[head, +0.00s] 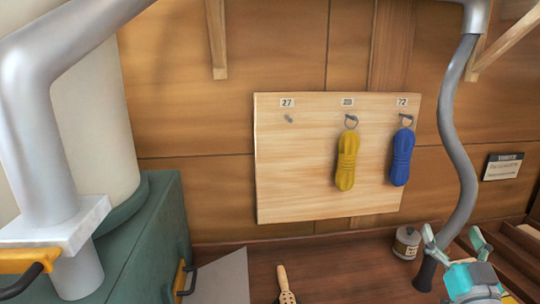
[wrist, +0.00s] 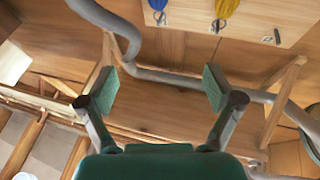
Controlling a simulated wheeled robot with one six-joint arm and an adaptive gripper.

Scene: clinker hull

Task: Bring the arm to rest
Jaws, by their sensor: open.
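My gripper (head: 454,240) is at the lower right of the head view, in front of the grey hose and over the wooden bench. Its two fingers are spread apart with nothing between them. In the wrist view the green-padded fingers (wrist: 162,90) also stand wide apart and empty. Part of the grey hose (wrist: 190,77) crosses the view beyond the fingers. My gripper is apart from the pegboard, to its lower right in the head view.
A wooden board (head: 300,180) holds a yellow rope bundle (head: 346,160) on the middle hook and a blue one (head: 401,157) under label 72. The hook (head: 289,119) under 27 is bare.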

